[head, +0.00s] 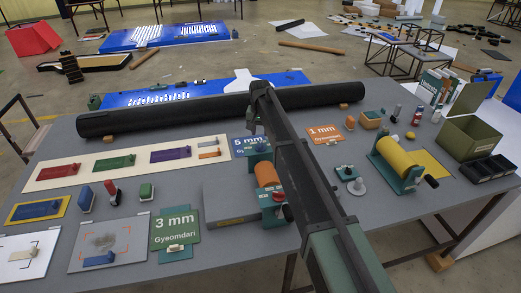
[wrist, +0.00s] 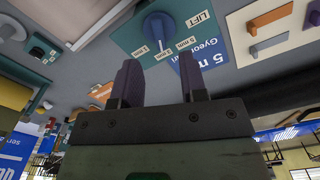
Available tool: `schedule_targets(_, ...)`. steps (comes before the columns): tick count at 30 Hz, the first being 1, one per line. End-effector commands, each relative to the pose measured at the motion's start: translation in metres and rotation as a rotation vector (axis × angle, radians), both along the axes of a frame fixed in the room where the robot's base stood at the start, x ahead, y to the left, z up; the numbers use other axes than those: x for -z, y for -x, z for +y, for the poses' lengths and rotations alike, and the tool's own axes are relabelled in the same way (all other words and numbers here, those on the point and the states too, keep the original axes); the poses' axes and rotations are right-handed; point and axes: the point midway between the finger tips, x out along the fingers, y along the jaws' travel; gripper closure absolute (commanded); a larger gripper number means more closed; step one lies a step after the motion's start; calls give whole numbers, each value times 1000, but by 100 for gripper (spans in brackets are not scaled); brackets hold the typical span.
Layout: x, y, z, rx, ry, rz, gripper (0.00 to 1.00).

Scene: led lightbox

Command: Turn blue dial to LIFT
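The blue dial (wrist: 158,27) shows at the top of the wrist view, on a teal plate (wrist: 127,38). White labels lie around it: LIFT (wrist: 200,20) to its right, and mm marks below it. In the head view my gripper (head: 255,125) hangs by the blue 5 mm card (head: 252,145); the dial cannot be made out clearly there.
The blue 5 mm card (wrist: 207,57) lies beside the dial plate in the wrist view. A long black roll (head: 190,112) lies behind my gripper. An orange roller (head: 268,174) stands in front, and an orange 1 mm card (head: 326,134) lies to the right.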

Motion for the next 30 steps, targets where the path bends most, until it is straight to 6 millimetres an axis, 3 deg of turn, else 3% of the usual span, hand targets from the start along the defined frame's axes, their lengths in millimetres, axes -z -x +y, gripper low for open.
schedule_targets(1, 27, 0, 0, 0, 0, 0, 61)
schedule_targets(7, 62, 0, 0, 0, 0, 0, 61)
schedule_targets(17, 61, 0, 0, -1, 0, 0, 62)
schedule_targets(24, 61, 0, 0, -1, 0, 0, 99)
schedule_targets(30, 61, 0, 0, -3, 0, 0, 100)
